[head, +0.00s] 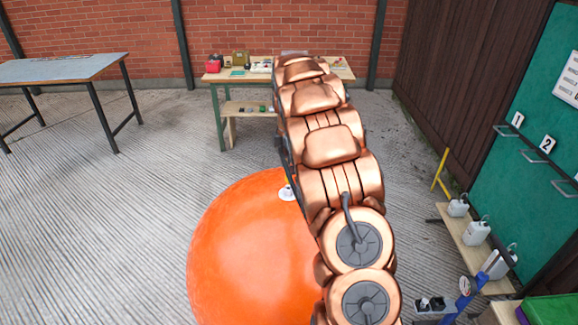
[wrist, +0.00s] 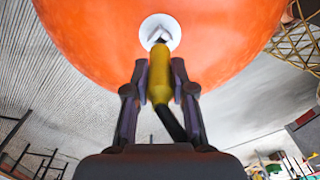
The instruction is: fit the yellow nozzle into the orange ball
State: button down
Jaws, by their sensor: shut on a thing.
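The large orange ball (head: 245,255) fills the lower middle of the head view, partly behind my copper arm. It also fills the top of the wrist view (wrist: 90,30). A round white valve (head: 287,192) sits on its surface and shows in the wrist view (wrist: 153,24). My gripper (wrist: 160,82) is shut on the yellow nozzle (wrist: 159,90), with a black hose running back from it. The nozzle's tip is at the valve in the picture; whether it is inside or only in front, I cannot tell. In the head view my arm hides the gripper and nozzle.
A workbench (head: 222,78) with small items stands at the back, a grey-topped table (head: 65,69) at the left. White jugs (head: 476,232) stand on a low plank at the right by a green board (head: 535,130). The concrete floor at left is clear.

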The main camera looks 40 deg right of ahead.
jog(key=shift+f+b, duration=0.95)
jog(key=shift+f, duration=0.65)
jog(key=c, duration=0.9)
grip_release()
notch_tip(320, 180, up, 12)
jog(key=shift+a, duration=0.1)
